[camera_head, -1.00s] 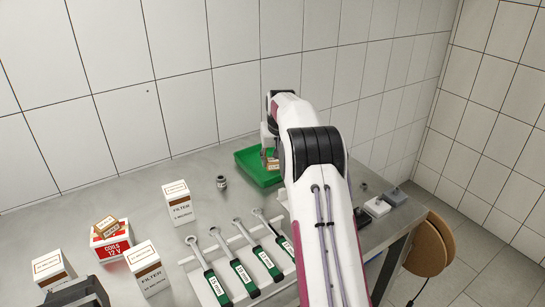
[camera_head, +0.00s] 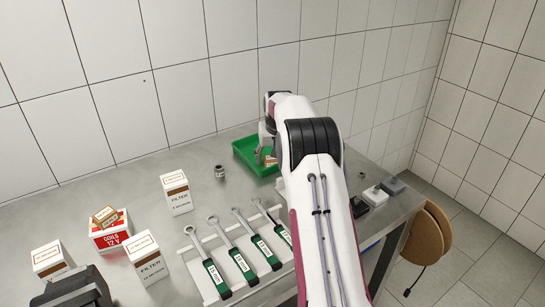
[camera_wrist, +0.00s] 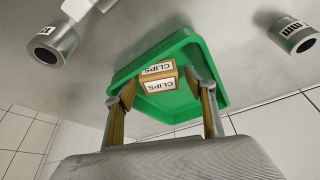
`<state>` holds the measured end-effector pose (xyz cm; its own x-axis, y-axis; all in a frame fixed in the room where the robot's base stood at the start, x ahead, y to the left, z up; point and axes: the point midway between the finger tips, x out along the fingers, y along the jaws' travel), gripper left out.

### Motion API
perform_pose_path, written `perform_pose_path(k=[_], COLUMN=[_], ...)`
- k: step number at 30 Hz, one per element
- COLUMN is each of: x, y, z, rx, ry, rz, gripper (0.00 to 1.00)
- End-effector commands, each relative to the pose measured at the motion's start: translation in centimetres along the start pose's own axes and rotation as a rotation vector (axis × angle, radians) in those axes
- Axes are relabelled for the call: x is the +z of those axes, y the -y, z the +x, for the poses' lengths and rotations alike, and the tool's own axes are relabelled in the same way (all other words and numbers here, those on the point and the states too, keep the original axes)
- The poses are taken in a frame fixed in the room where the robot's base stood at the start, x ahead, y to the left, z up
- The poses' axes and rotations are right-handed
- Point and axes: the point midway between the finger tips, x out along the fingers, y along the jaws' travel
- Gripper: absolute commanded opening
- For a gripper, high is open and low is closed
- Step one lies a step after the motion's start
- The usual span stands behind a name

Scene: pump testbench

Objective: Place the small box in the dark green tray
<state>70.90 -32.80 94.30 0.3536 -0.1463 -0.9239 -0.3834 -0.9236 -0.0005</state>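A small brown and white box labelled CLIPS (camera_wrist: 158,78) sits within the green tray (camera_wrist: 217,88) in the wrist view. In the head view the tray (camera_head: 243,152) stands at the back of the bench, and the box (camera_head: 270,160) shows partly inside it, beside my arm. My gripper (camera_wrist: 160,88) is over the tray with one finger on each side of the box. A gap shows between each fingertip and the box, so the gripper is open. In the head view my gripper (camera_head: 266,143) is partly hidden by my arm.
A small metal fitting (camera_head: 220,171) stands left of the tray. Filter boxes (camera_head: 176,193), a red coils box (camera_head: 110,235) with a small box (camera_head: 105,216) on top, and a rack of green-handled wrenches (camera_head: 240,262) occupy the front. Tiled walls border the bench behind.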

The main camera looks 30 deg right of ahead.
Motion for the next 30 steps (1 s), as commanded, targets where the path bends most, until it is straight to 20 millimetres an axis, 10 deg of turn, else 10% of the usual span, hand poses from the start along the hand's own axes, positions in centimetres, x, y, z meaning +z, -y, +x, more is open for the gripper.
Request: perform_pose_path(k=[17,30], x=[-0.2,-0.2], y=[0.0,0.0], z=[-1.1,-6.4], rx=[0.0,0.0], ry=[-0.002,-0.003], rz=[0.0,0.0], gripper=[0.54,0.54])
